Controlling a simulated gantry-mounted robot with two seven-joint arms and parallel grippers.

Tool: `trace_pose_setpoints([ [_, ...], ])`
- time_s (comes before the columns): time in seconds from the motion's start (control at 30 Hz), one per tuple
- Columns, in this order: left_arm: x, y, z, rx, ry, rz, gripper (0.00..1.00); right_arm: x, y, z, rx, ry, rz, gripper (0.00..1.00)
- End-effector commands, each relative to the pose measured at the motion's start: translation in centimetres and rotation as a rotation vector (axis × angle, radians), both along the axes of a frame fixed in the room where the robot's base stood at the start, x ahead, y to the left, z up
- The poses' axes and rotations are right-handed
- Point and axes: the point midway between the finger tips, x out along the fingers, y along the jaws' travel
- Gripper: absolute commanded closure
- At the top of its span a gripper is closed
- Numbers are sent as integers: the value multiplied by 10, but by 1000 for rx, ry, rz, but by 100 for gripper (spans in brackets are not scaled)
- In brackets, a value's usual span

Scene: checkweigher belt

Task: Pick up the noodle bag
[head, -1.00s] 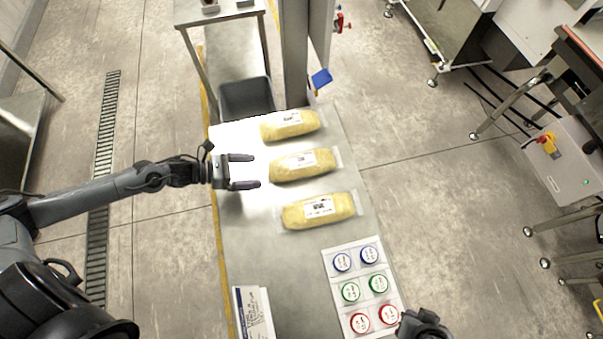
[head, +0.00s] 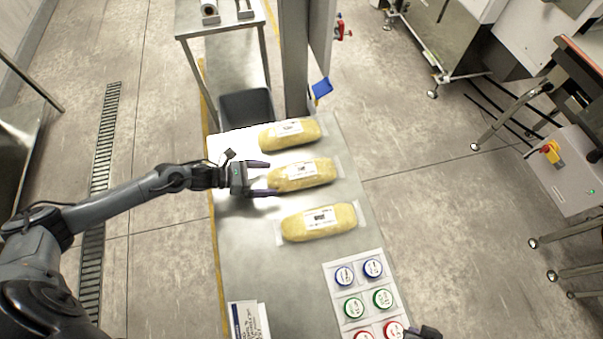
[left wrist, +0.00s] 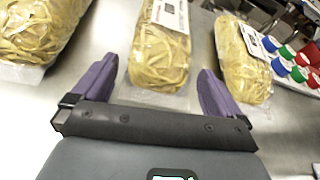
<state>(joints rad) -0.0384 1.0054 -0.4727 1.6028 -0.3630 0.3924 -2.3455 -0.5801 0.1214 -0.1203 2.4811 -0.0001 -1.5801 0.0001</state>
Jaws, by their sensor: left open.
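Three clear bags of yellow noodles with white labels lie in a column on the steel belt table: the far noodle bag (head: 290,134), the middle noodle bag (head: 302,174) and the near noodle bag (head: 319,222). My left gripper (head: 266,178) is open at the left end of the middle bag, its purple fingers pointing right. In the left wrist view the middle bag (left wrist: 162,58) lies ahead, between and beyond the two fingertips (left wrist: 155,82). The other two bags lie to either side of the fingers. My right gripper (head: 422,333) shows only as a dark piece at the bottom edge; its fingers cannot be made out.
A white sheet (head: 334,290) with blue, green and red round caps lies at the table's near right. A white and blue box (head: 248,320) is at the near left. A dark bin (head: 246,106) and a metal post (head: 295,60) stand beyond the far end.

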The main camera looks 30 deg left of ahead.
Motion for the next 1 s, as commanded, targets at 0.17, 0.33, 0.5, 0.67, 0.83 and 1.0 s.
trace_pose_setpoints([
  [0.17, 14, -17, -9, -3, 0, 1, 0, 0, 0, 1, 0, 1, 0, 100],
  [0.33, 19, -23, -12, 0, 0, 0, 0, 0, 0, 1, 0, 1, -1, 100],
  [0.5, 19, -23, -13, 1, 1, 0, 0, 0, 0, 1, 1, 1, -1, 100],
  [0.67, 19, -23, -13, 1, 1, 0, 17, 0, 0, 0, 1, 1, -2, 100],
  [0.83, 19, -23, -13, 0, 1, -1, 43, 0, 0, 0, 1, 1, -2, 100],
  [1.0, 20, -23, -11, -2, -4, -1, 57, 0, 0, 1, 1, 2, -2, 100],
])
